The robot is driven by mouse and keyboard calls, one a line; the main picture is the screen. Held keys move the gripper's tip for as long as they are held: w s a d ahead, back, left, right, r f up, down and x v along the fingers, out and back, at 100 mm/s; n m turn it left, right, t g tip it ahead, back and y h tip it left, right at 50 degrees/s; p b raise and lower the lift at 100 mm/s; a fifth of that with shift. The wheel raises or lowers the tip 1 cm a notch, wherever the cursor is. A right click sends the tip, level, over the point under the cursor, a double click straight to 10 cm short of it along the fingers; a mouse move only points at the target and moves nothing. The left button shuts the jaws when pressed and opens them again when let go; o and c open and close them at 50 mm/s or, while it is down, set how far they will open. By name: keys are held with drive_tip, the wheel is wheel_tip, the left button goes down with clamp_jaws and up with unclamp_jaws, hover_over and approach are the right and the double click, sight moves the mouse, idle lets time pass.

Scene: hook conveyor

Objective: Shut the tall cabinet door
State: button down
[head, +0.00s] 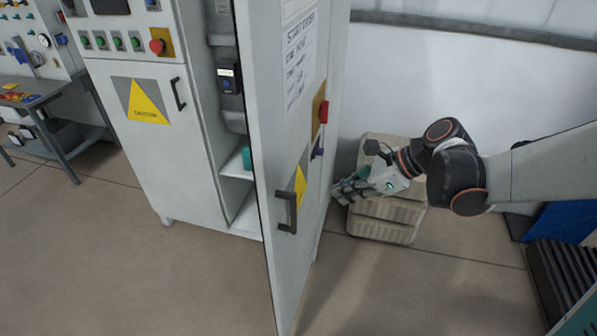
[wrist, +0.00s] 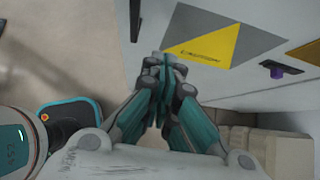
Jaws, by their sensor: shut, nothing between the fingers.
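The tall cabinet door (head: 273,130) stands partly open, swung out toward me, with a gap into the cabinet on its left. Its outer face carries a dark handle (head: 287,213) and a yellow caution triangle (head: 300,184). The triangle also shows in the wrist view (wrist: 208,42), with part of the handle (wrist: 134,20) at the top. My gripper (head: 340,192) is shut and empty, to the right of the door on its outer-face side. In the wrist view its fingertips (wrist: 165,62) are close below the triangle; I cannot tell whether they touch the door.
The cabinet (head: 135,165) stands left of the door, its shelves partly visible. Stacked beige cases (head: 385,222) stand behind my gripper by the wall. A workbench (head: 45,100) is at far left, a blue object (head: 562,222) at right. The floor in front is clear.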

drive_tip(key=b, duration=0.2)
approach(284, 209)
drive_tip(key=x, duration=0.4)
drive_tip(key=shift+a+f, duration=0.15)
